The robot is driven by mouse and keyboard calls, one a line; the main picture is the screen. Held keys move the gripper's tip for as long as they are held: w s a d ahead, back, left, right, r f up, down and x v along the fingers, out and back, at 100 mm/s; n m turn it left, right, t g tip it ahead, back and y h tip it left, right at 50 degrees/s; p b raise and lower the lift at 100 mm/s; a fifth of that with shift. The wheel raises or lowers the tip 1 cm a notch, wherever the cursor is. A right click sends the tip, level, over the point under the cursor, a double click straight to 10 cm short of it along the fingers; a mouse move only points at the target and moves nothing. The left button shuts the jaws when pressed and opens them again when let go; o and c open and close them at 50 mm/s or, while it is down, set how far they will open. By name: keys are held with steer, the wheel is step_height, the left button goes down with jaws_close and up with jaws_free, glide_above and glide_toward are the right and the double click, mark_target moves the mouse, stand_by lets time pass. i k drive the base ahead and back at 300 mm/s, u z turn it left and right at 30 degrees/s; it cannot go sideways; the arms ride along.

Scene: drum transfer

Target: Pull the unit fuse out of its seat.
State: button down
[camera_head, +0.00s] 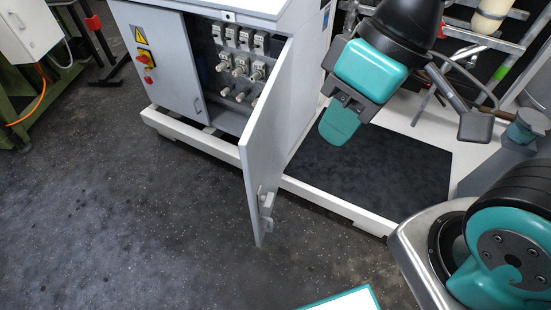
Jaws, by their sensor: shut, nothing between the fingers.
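The grey cabinet (170,60) stands open at the upper middle, and its door (275,125) is swung out toward me. Inside are several pale fuse parts in rows: upper holders (231,36), middle pieces (240,66) and lower knob-like pieces (225,92). I cannot tell which one is the unit fuse; no label is readable. The door's edge hides the right side of the interior. My gripper (340,122), teal and black, is shut and empty. It hangs to the right of the open door, apart from the fuses, with the door between them in this view.
The door's free edge carries a latch (266,203) and juts into the room. A red switch (146,59) sits on the cabinet front. A dark mat (375,170) in a white frame lies right of the door. The floor (120,210) at left is clear.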

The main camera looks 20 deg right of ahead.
mark_target(254, 77)
steer(key=u, duration=0.55)
steer(key=k, duration=0.65)
steer(key=u, duration=1.05)
steer(key=i, duration=2.45)
steer(key=z, duration=0.7)
steer(key=i, duration=0.8)
steer(key=z, duration=1.5)
steer(key=i, duration=0.55)
steer(key=z, duration=0.35)
